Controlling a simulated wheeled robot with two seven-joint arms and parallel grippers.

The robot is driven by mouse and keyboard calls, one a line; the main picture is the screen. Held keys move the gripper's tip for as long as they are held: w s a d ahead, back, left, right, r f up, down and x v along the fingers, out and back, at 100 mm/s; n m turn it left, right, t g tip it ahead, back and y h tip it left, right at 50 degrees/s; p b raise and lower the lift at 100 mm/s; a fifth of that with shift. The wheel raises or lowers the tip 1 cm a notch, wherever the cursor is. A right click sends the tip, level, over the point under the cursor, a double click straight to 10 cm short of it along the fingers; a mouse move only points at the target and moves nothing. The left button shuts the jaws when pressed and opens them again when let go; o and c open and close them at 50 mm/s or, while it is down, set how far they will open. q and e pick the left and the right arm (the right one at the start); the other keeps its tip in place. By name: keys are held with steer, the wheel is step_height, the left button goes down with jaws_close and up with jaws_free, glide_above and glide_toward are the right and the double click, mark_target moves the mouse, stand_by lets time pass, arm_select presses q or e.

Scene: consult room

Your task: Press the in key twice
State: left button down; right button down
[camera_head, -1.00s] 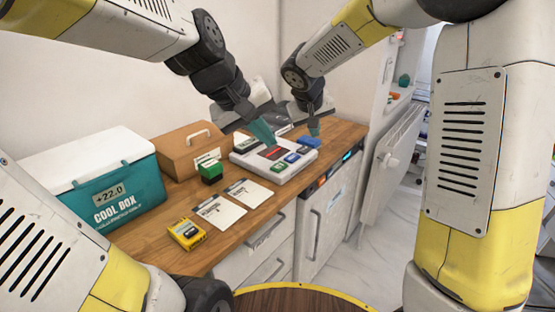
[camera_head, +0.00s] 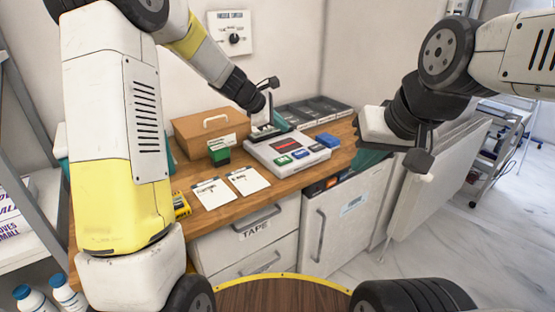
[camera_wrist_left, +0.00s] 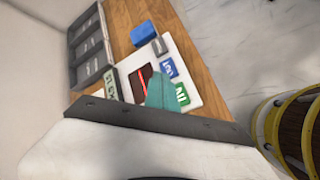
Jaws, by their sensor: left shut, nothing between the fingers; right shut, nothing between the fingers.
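The white keypad unit (camera_head: 262,152) lies on the wooden worktop, with a dark display and red line (camera_head: 287,146). On its front are a green key (camera_head: 283,160) and a blue key (camera_head: 301,153). The left wrist view shows the blue key (camera_wrist_left: 169,68) and green key (camera_wrist_left: 181,94) labelled, but I cannot read the labels surely. My left gripper (camera_head: 284,123) is shut and empty at the unit's back edge; its teal fingers (camera_wrist_left: 160,92) hide part of the unit in the wrist view. My right gripper (camera_head: 368,158) is shut and empty, right of the unit, near the worktop's end.
A blue block (camera_head: 327,140) lies right of the unit. Dark trays (camera_head: 312,110) stand behind. Two white cards (camera_head: 248,180), a green-and-black stamp-like object (camera_head: 219,154), a brown box (camera_head: 200,133) and a yellow item (camera_head: 181,205) are to the left.

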mark_target(281, 161)
arm_select(q)
steer(key=shift+w+a+f+n, duration=0.1)
steer(key=shift+w+f+n, duration=0.25)
steer(key=shift+n, duration=0.05)
steer(key=shift+f, duration=4.4)
steer(key=shift+f, duration=0.4)
steer(key=shift+f, duration=0.55)
steer(key=shift+r, duration=0.95)
steer(key=shift+r, duration=0.1)
